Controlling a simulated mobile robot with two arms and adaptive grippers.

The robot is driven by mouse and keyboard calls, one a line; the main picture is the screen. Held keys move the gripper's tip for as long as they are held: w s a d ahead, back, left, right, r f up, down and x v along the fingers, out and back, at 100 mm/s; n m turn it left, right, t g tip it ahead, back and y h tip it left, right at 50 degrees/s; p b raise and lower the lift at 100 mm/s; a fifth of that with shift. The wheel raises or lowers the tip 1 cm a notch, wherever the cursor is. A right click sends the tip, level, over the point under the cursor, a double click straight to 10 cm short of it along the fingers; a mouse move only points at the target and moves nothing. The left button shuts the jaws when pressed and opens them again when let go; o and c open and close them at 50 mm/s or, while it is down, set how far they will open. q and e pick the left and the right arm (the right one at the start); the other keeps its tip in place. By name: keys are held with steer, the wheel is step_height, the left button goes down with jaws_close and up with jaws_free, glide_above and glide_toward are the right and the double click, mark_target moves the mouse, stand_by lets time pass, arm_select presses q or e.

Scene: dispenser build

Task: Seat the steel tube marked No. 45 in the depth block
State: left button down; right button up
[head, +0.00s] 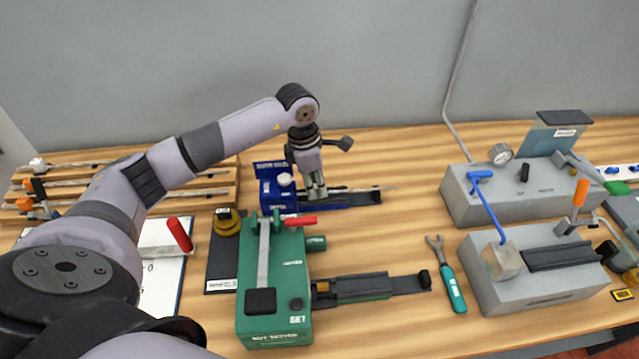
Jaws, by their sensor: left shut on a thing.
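My left gripper (317,192) is low over the black rail of a small blue fixture (278,190), behind the green machine. It is shut on a thin steel tube (391,187), mostly hidden by the fingers and rail; a pale end shows to the right. The No. 45 mark cannot be read. The blue fixture appears to be the depth block, but its lettering is too small to read surely. I cannot tell whether the tube touches or sits inside the block. My right gripper is not in view.
A green machine (262,312) with a red-handled lever and black rail stands in front. A teal-handled wrench (453,290) lies beside two grey machines (545,268) at right. A wooden rack (205,188) is at back left. Bare table lies between the blue fixture and the grey machines.

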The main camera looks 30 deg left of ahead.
arm_select(q)
steer(key=shift+s+a, duration=0.25)
steer(key=shift+a, duration=0.1)
steer(key=c, duration=1.4)
jaws_free()
steer(key=shift+o, duration=0.2)
steer(key=shift+o, duration=1.3)
steer(key=shift+r, duration=0.15)
steer(key=shift+r+p, duration=1.9)
steer(key=shift+r, duration=1.5)
